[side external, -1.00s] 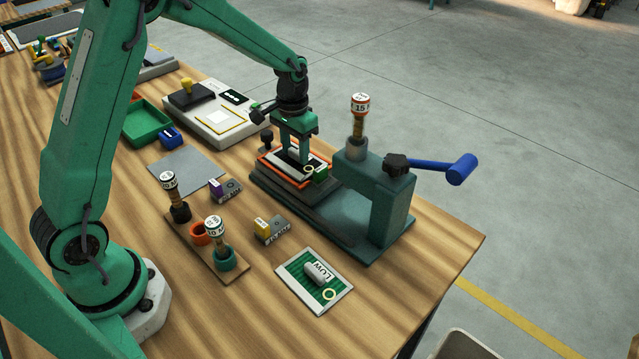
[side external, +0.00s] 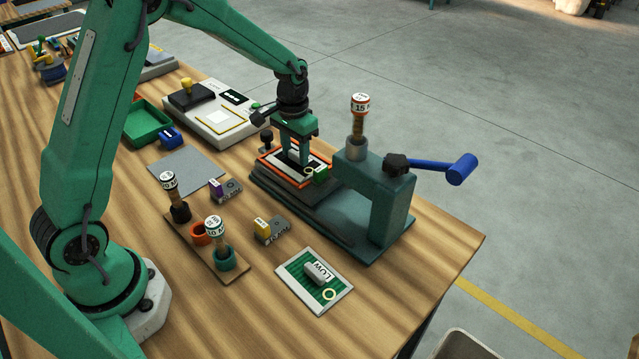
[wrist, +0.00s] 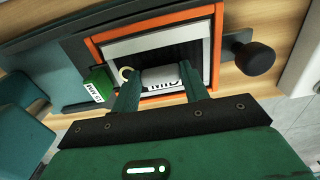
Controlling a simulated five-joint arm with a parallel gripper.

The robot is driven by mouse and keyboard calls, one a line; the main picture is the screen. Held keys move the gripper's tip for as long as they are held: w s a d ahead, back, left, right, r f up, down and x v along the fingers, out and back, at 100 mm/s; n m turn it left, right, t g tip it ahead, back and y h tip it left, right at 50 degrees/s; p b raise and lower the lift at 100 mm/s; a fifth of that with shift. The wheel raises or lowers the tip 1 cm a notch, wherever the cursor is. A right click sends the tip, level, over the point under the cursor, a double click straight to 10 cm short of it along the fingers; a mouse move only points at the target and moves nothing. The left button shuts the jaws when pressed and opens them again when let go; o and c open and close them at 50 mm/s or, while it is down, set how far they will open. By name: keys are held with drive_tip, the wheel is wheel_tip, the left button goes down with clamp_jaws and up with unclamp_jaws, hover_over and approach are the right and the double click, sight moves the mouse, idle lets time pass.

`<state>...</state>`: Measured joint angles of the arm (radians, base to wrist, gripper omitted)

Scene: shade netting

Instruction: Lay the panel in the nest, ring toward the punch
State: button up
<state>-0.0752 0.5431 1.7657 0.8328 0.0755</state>
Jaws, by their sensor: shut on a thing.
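The panel (wrist: 185,50) is dark with a pale border. Its grip block, labelled MID (wrist: 160,77), and a cream ring (wrist: 126,73) show in the wrist view. My gripper (side external: 298,162) is shut on the grip block, with one finger on each side in the wrist view (wrist: 160,88). The panel is inside the orange-rimmed nest (side external: 262,157); I cannot tell whether it rests fully on the floor. The ring (side external: 308,171) is at the end toward the teal punch (side external: 390,195) with its blue handle (side external: 462,169). My fingers hide part of the panel.
A green block (side external: 320,173) stands at the nest's punch-side end. A black knob (side external: 266,138) stands at the other end. Another panel, labelled LOW (side external: 330,292), lies on the table. A tool rack (side external: 205,250) and small gauge blocks (side external: 270,230) stand left of the punch.

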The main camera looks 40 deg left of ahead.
idle(0.3)
drive_tip(key=o, duration=1.1)
drive_tip(key=shift+c, duration=0.2)
drive_tip(key=shift+r, duration=0.15)
drive_tip(key=shift+r, duration=3.75)
